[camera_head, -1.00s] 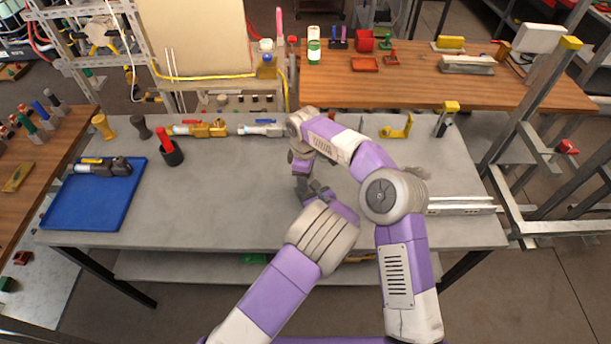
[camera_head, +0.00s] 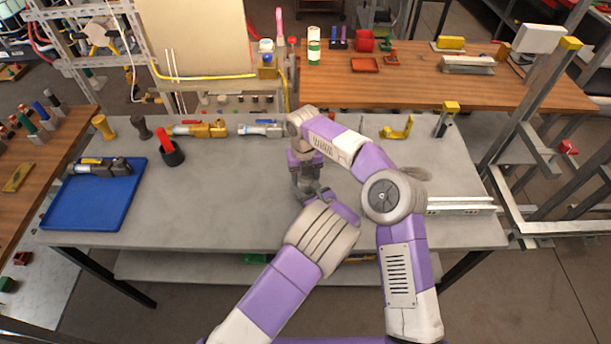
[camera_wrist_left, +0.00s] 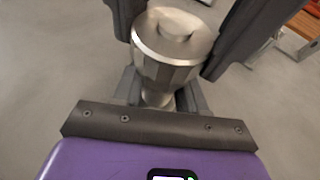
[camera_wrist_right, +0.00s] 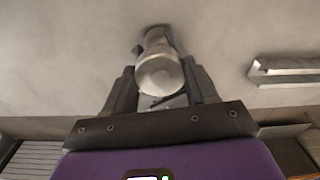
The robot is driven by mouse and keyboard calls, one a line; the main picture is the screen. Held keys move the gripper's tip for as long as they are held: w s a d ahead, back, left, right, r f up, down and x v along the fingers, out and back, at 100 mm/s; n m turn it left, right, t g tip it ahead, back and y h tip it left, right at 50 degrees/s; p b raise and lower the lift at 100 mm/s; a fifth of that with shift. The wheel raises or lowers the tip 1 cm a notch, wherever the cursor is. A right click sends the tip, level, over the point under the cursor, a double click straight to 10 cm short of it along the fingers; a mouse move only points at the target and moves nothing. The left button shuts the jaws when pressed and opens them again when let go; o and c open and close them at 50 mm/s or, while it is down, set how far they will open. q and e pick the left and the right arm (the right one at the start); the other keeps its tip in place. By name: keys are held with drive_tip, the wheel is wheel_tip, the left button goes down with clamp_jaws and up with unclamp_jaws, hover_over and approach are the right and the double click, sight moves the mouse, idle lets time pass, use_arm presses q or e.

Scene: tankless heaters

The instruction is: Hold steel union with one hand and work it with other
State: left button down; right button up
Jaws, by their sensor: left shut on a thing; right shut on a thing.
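The steel union (camera_wrist_left: 165,72) is a silvery metal piece with a faceted collar and a round end. It sits between the dark fingers of my left gripper (camera_wrist_left: 182,45), shut on it. In the right wrist view a round silvery end of the union (camera_wrist_right: 159,76) lies between the fingers of my right gripper (camera_wrist_right: 160,88), also shut on it. In the head view my right gripper (camera_head: 308,188) points down just beyond my left wrist, above the grey table (camera_head: 225,200). There the union is too small and too covered by the grippers to make out.
A blue tray (camera_head: 85,212) with a dark fitting (camera_head: 118,167) is at the table's left. A red-handled tool in a black holder (camera_head: 171,155) and valve fittings (camera_head: 205,129) line the back. A metal rail (camera_head: 462,206) lies at right. The table's left middle is clear.

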drive_tip(key=n, duration=0.4)
drive_tip(key=o, duration=1.2)
drive_tip(key=shift+c, duration=0.2)
